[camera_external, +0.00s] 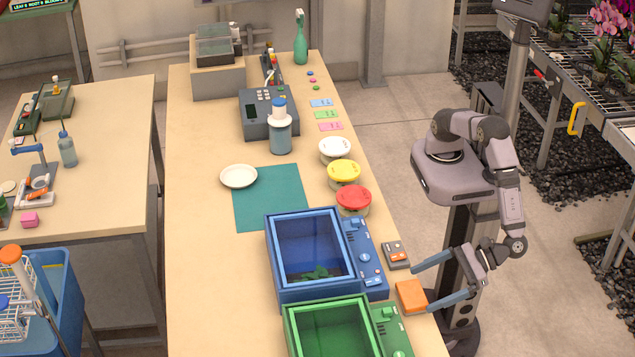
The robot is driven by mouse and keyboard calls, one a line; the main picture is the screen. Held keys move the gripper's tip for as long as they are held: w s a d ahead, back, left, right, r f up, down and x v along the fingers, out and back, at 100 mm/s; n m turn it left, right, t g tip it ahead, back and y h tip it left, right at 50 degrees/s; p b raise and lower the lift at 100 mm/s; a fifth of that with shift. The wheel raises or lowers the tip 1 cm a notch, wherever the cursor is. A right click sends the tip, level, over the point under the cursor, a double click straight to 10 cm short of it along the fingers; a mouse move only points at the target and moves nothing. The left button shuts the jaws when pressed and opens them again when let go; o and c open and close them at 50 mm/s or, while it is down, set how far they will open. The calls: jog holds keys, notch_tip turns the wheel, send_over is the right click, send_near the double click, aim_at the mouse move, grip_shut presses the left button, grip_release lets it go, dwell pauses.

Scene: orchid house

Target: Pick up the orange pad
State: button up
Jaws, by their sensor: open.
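The orange pad (411,295) is a small, flat orange block at the right edge of the long wooden bench, beside the green and blue bins. My gripper (420,289) reaches in from the right, and its two blue-grey fingers are spread wide. The tip of the nearer finger is close to the pad's lower right side. The farther finger's tip is above and right of the pad, near a small grey device with an orange top (397,253). Nothing is held. I cannot tell whether a finger touches the pad or how high the fingers are.
A blue bin (283,291) with green leaves inside and a green bin (297,343) stand left of the pad. Jars with red (354,197), yellow and white lids line the bench farther back. A teal mat (262,213) and white dish (238,176) lie mid-bench.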

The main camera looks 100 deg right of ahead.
aim_at(416, 296)
jog(key=shift+p+x, duration=1.15)
jog(key=shift+x, duration=1.05)
jog(key=shift+w+f, duration=0.25)
jog(key=shift+w, duration=0.05)
jog(key=c, duration=1.2)
